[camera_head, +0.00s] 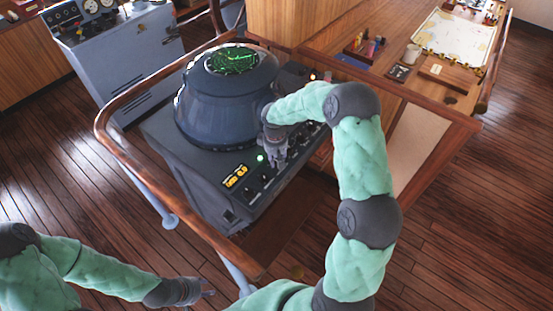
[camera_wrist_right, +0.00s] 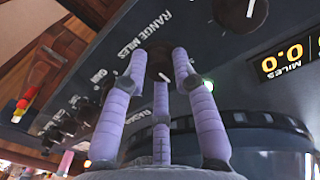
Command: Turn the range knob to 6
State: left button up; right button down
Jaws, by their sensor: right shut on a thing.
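The range knob (camera_wrist_right: 160,61) is a dark round knob on the radar panel, beside the white RANGE MILES label in the right wrist view. My right gripper (camera_wrist_right: 161,70) has its purple fingers closed around it. The number the knob points to is hidden or too small to read. In the head view my right gripper (camera_head: 274,158) is at the sloping front panel of the radar console (camera_head: 225,122), and its fingers hide the knob. My left gripper (camera_head: 200,292) hangs low at the bottom left, away from the console; its fingers are too small to judge.
Another dark knob (camera_wrist_right: 240,14) and an orange MILES display (camera_wrist_right: 284,61) reading 0.0 lie nearby on the panel. A row of small knobs (camera_wrist_right: 68,122) runs along it. A wooden handrail (camera_head: 133,170) surrounds the console. Open floor (camera_head: 88,180) lies to the left.

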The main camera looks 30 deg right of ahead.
jog(key=c, duration=1)
grip_release()
jog(key=shift+s+f, duration=0.15)
jog(key=shift+s, duration=0.05)
jog(key=shift+w, duration=0.1)
jog(key=shift+r, duration=0.4)
jog(key=r, duration=1.1)
jog(key=shift+a+r, duration=0.2)
jog(key=shift+a, duration=0.05)
